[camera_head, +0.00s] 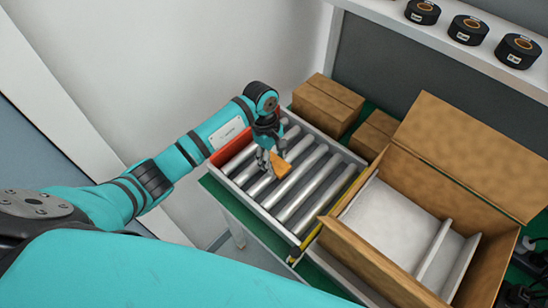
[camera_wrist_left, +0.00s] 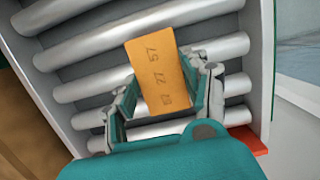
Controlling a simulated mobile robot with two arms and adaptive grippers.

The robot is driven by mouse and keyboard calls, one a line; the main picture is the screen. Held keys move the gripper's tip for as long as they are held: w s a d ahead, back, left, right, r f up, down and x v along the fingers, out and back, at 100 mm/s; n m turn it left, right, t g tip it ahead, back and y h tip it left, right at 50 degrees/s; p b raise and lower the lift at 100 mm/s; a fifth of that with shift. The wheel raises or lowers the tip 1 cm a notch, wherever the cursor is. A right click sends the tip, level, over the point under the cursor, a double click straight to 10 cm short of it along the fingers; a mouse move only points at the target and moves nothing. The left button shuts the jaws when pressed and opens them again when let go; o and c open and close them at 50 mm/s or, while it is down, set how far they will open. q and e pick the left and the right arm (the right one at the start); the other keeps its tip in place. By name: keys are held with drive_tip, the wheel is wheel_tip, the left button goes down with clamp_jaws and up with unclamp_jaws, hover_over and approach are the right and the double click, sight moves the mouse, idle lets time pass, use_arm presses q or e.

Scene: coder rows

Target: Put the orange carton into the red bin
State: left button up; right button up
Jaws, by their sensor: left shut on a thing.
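The orange carton (camera_head: 281,166) is in my left gripper (camera_head: 271,163), over the metal rollers. In the left wrist view, the carton (camera_wrist_left: 160,72) is between the two fingers of the left gripper (camera_wrist_left: 167,88), with printed digits on its face. The gripper is shut on it. Whether the carton touches the rollers cannot be told. No whole red bin shows; a red panel (camera_head: 231,148) stands at the left end of the roller conveyor, partly behind the arm. My right gripper is not in view.
The roller conveyor (camera_head: 300,192) has raised side rails. A large open cardboard box (camera_head: 385,262) with light panels inside stands to its right. Closed brown boxes (camera_head: 327,103) sit behind. Black rolls (camera_head: 468,29) line a shelf (camera_head: 430,37) at upper right.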

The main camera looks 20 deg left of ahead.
use_arm(q)
drive_tip(key=shift+f, duration=0.55)
drive_tip(key=shift+f, duration=0.1)
drive_tip(key=o, duration=0.8)
